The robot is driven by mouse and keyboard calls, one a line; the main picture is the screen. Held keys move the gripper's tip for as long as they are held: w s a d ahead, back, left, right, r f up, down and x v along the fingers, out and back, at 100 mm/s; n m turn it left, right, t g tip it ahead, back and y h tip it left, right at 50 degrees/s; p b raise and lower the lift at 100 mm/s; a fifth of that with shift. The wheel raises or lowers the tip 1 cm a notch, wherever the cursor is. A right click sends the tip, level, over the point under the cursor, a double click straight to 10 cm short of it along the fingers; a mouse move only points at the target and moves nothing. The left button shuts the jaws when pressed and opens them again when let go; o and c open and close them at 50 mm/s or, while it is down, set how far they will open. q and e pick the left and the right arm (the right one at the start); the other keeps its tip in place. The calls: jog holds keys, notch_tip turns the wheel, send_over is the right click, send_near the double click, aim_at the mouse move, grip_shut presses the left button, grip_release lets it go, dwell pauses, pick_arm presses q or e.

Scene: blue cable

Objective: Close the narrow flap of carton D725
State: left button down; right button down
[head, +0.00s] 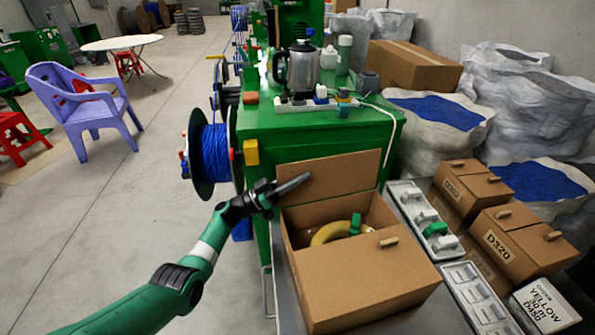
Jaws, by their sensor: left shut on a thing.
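A large brown carton (355,285) stands in the lower middle of the head view. No label D725 is readable on it. Its near flap (345,262), with a small tab, lies flat over part of the top. Its narrow flap (340,172) stands raised at the far side, leaning against the green cabinet. Inside the gap a yellow coil (328,234) with a green piece shows. My left gripper (294,186) is at the left part of the raised flap, its fingers shut on that flap. My right gripper is out of view.
The green cabinet (310,131) stands right behind the carton, with a metal pot (298,70) on top. A blue cable reel (209,152) is to the left. Grey trays (412,205) and closed cartons, one marked D320 (515,250), stand on the right.

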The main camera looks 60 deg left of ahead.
pick_arm(q)
jog(key=shift+s+d, duration=0.1)
jog(key=shift+d, duration=0.25)
jog(key=shift+r, duration=0.1)
jog(key=c, duration=0.8)
grip_release()
jog(key=shift+o, duration=0.2)
jog(key=p+v, duration=0.2)
jog(key=v, duration=0.9)
jog(key=shift+s, duration=0.3)
